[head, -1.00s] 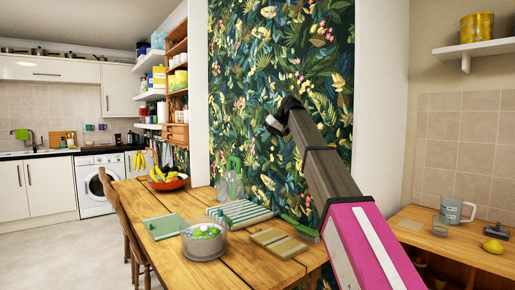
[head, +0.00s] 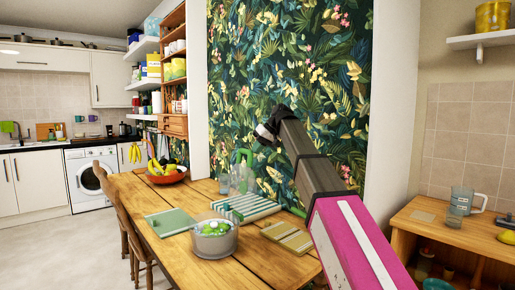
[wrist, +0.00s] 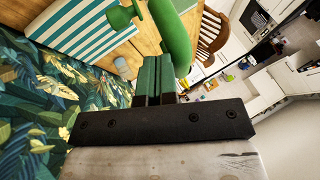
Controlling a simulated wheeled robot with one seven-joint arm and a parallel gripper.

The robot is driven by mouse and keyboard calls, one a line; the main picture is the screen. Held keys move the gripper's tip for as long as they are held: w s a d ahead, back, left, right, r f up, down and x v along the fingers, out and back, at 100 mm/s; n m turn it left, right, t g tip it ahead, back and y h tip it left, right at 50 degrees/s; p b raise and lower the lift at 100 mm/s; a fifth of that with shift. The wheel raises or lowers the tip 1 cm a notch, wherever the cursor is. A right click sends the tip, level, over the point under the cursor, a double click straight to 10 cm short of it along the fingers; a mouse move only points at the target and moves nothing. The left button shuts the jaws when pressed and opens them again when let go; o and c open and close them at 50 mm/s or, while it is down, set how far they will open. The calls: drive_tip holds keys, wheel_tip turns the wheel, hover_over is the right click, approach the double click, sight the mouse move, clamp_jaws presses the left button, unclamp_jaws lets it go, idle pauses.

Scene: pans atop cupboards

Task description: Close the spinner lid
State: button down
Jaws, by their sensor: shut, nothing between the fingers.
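A grey see-through bowl (head: 222,243), which looks like the salad spinner, stands upright on the wooden table with green pieces (head: 214,228) showing at its top. I cannot make out a separate lid, nor whether one is on it. My arm reaches over the right side of the table, its end above and to the right of the bowl, apart from it. In the wrist view my gripper (wrist: 157,78) shows its green fingers close together with nothing between them. In the head view the fingertips are not clear. The bowl is not seen in the wrist view.
The table (head: 185,254) also bears a green board (head: 170,222), a striped board (head: 246,207), an olive slatted board (head: 288,236), a fruit bowl (head: 168,176) and a green bottle (wrist: 172,40). Chairs (head: 136,228) stand at left. A wooden counter (head: 452,241) is at right. Floor is clear at left.

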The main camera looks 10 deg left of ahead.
idle(0.3)
drive_tip(key=s+a+n+t+h, duration=0.2)
drive_tip(key=s+a+t+h, duration=0.2)
drive_tip(key=s+a, duration=0.8)
drive_tip(key=s+a+f+n+t+h, duration=0.1)
drive_tip(key=s+a+f+t+h, duration=0.3)
drive_tip(key=s+a+f, duration=0.5)
drive_tip(key=shift+s+a+f+t+h, duration=0.25)
drive_tip(key=shift+a+f+t+h, duration=0.2)
drive_tip(key=shift+f, duration=0.5)
